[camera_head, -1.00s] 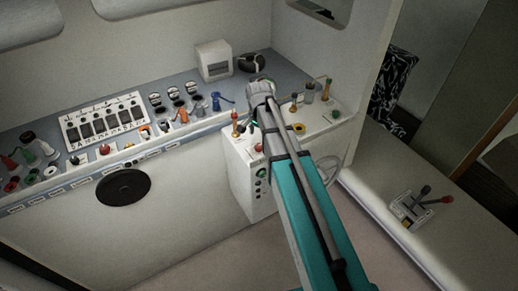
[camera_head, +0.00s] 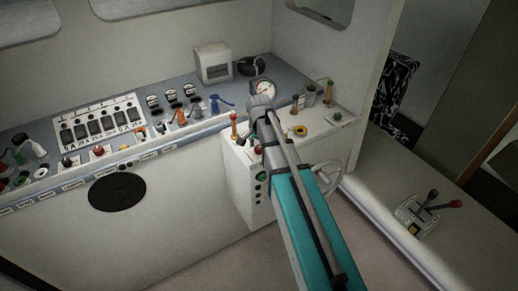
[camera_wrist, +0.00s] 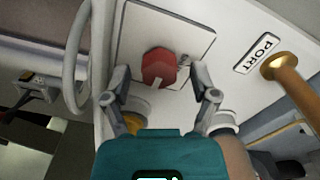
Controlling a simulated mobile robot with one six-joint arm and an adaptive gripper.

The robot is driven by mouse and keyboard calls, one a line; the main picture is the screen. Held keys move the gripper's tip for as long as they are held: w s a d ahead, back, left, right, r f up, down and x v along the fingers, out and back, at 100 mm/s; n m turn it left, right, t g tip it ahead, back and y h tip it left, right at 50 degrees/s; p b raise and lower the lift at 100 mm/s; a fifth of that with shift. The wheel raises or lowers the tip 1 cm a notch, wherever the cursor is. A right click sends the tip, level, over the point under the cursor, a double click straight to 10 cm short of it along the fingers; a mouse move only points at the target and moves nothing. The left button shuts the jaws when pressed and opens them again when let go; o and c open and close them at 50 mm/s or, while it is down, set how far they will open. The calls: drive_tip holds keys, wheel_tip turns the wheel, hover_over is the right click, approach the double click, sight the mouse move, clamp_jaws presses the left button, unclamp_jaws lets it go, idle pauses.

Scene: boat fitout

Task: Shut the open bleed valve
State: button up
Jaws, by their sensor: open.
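A red faceted knob (camera_wrist: 158,68) with a pale pointer sits on a square white plate (camera_wrist: 194,42) in the wrist view. My gripper (camera_wrist: 159,80) is open, with one finger on each side of the knob. Contact cannot be judged.
A brass lever (camera_wrist: 294,85) stands beside a PORT label (camera_wrist: 257,53); it also shows in the head view (camera_head: 234,128). A handwheel (camera_wrist: 76,60) is on the other side. A switch panel (camera_head: 100,122) lies left.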

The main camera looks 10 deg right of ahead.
clamp_jaws()
idle(0.4)
drive_tip(key=shift+n, duration=0.5)
drive_tip(key=n, duration=1.7)
idle(0.3)
